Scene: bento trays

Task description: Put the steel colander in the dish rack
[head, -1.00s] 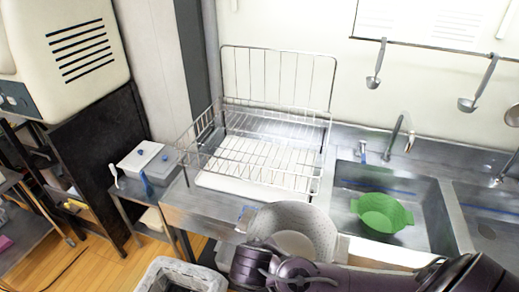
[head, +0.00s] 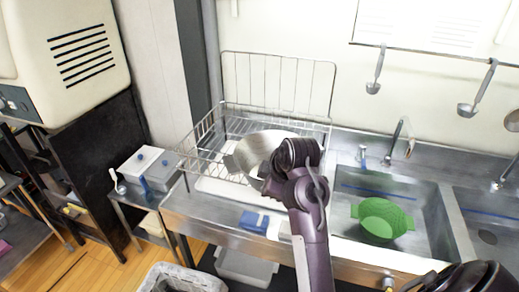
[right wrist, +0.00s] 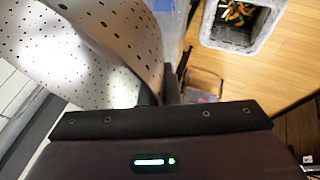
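The steel colander (head: 250,150) is perforated and tilted, over the front middle of the wire dish rack (head: 205,127) in the head view. I cannot tell whether it touches the wires. My right gripper (head: 272,170) is at the colander's right side and appears shut on its rim; the fingertips are mostly hidden by the wrist. The colander's perforated wall also shows at the upper left of the right wrist view (right wrist: 100,50), against the gripper. My left gripper is not in view.
A green colander (head: 381,218) sits in the sink (head: 430,225) to the right. A blue item (head: 254,221) lies on the counter edge before the rack. A grey bin (head: 185,275) stands on the floor. Ladles (head: 374,82) hang above the sink.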

